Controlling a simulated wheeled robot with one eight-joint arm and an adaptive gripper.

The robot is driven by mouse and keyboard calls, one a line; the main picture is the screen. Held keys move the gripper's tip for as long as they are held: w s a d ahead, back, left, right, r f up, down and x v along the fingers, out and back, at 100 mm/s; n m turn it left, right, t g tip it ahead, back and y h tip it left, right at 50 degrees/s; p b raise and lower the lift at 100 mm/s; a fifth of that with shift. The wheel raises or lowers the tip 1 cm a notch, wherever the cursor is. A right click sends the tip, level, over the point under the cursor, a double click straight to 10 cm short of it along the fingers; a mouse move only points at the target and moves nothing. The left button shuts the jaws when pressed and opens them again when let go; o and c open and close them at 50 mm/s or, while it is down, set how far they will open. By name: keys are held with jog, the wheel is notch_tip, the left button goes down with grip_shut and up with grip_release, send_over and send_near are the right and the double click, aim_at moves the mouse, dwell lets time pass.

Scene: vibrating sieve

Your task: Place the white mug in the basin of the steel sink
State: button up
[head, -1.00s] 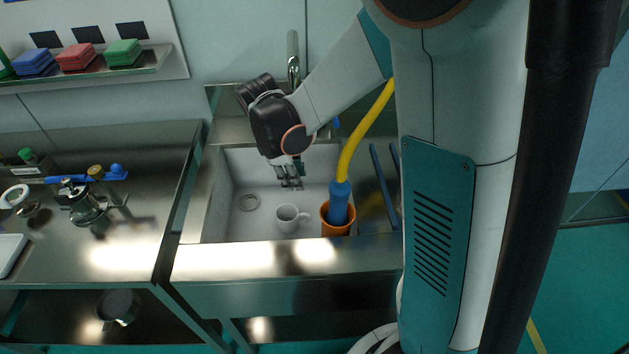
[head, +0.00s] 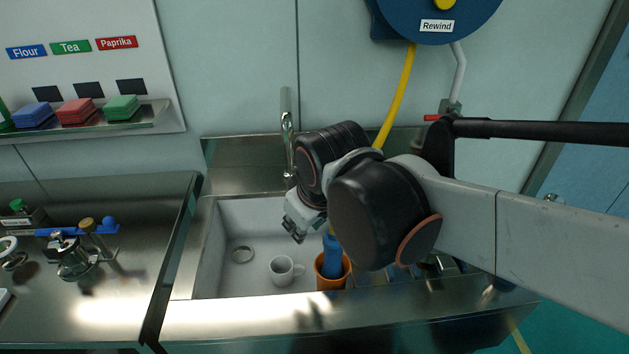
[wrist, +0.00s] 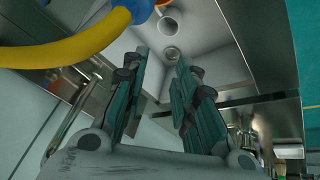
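The white mug (head: 281,269) stands upright on the floor of the steel sink's basin (head: 222,278), right of the drain, with its handle to the right. It also shows at the top of the wrist view (wrist: 171,21). My gripper (head: 296,230) is above the basin, behind and above the mug and apart from it. In the wrist view, the two fingers of my gripper (wrist: 160,80) are spread with nothing between them. The head view partly hides the fingers behind my wrist.
An orange cup (head: 331,282) stands right of the mug, with a blue nozzle (head: 331,256) in it. A yellow hose (head: 397,98) hangs from a blue reel (head: 430,22). The faucet (head: 286,140) rises behind the basin. The left counter (head: 115,310) holds several small items.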

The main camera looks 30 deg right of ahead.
jog(key=s+m, duration=0.1)
jog(key=s+m+t, duration=0.1)
jog(key=s, duration=0.1)
jog(key=s+r+m+t, duration=0.1)
jog(key=shift+s+a+y, duration=0.2)
jog(key=shift+a+y, duration=0.05)
jog(key=shift+y, duration=0.05)
